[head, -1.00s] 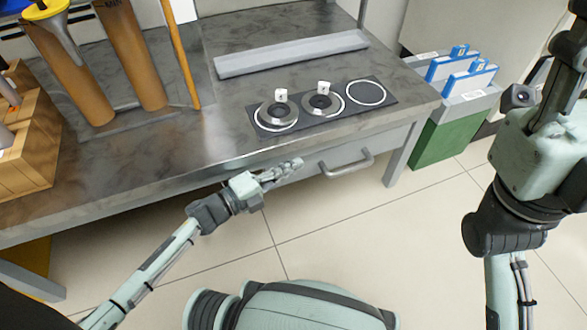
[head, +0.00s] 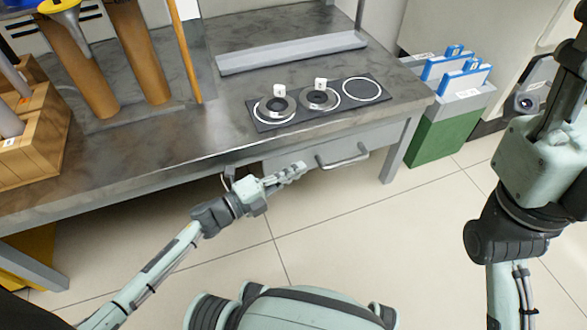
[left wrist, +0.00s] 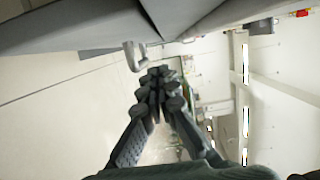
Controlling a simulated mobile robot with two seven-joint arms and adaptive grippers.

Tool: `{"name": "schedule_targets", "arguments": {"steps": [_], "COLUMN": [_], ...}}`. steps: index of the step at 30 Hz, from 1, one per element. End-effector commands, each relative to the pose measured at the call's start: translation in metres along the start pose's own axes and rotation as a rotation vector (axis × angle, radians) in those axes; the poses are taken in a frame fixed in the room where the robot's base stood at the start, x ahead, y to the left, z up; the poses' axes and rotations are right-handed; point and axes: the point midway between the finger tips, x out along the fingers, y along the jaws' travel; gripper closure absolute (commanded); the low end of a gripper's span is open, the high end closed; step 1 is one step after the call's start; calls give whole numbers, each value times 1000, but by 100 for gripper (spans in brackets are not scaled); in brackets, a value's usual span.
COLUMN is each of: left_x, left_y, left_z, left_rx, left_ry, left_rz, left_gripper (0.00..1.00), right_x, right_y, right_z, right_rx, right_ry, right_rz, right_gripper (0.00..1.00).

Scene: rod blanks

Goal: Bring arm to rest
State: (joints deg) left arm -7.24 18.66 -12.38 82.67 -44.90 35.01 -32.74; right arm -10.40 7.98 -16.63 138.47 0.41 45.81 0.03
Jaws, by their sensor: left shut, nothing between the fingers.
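My left gripper (head: 291,172) is shut and empty. It is in front of the workbench (head: 130,160), below its front edge and left of the drawer handle. In the left wrist view its fingers (left wrist: 158,78) come together with nothing between them. My right arm stands at the right edge of the head view, and its gripper's fingertips are not in view.
A black mat (head: 313,102) with ring-shaped pieces lies on the bench, and a grey channel (head: 290,53) lies behind it. A drawer handle (head: 343,158) sticks out. A green bin (head: 438,140) stands right of the bench. A wooden crate (head: 30,150) sits left. The floor in front is clear.

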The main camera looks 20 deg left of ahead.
Motion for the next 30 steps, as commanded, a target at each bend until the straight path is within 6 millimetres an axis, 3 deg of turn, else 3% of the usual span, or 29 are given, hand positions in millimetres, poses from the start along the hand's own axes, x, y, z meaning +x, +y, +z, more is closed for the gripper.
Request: {"name": "schedule_targets", "arguments": {"steps": [1,6,15,25,28,30], "left_x": [-17,-57,-96,-99,-89,-76], "left_y": [0,0,1,-2,-20,-49], "left_z": [0,-1,-2,-3,-9,-19], "left_rx": [-2,-3,-2,-5,-36,-86], "left_ry": [-2,1,2,4,12,26], "left_rz": [7,5,2,-6,-52,-123], "left_gripper": [100,100,100,100,100,100], "right_x": [5,3,-2,-4,-4,-4], "right_y": [0,0,0,1,2,1], "right_z": [-1,-2,-3,-2,-2,-2], "right_rx": [0,4,10,10,9,9], "right_ry": [1,-15,-29,-32,-31,-31], "right_rz": [-1,12,30,39,38,37], "right_gripper": [60,60,60,60,60,60]}}
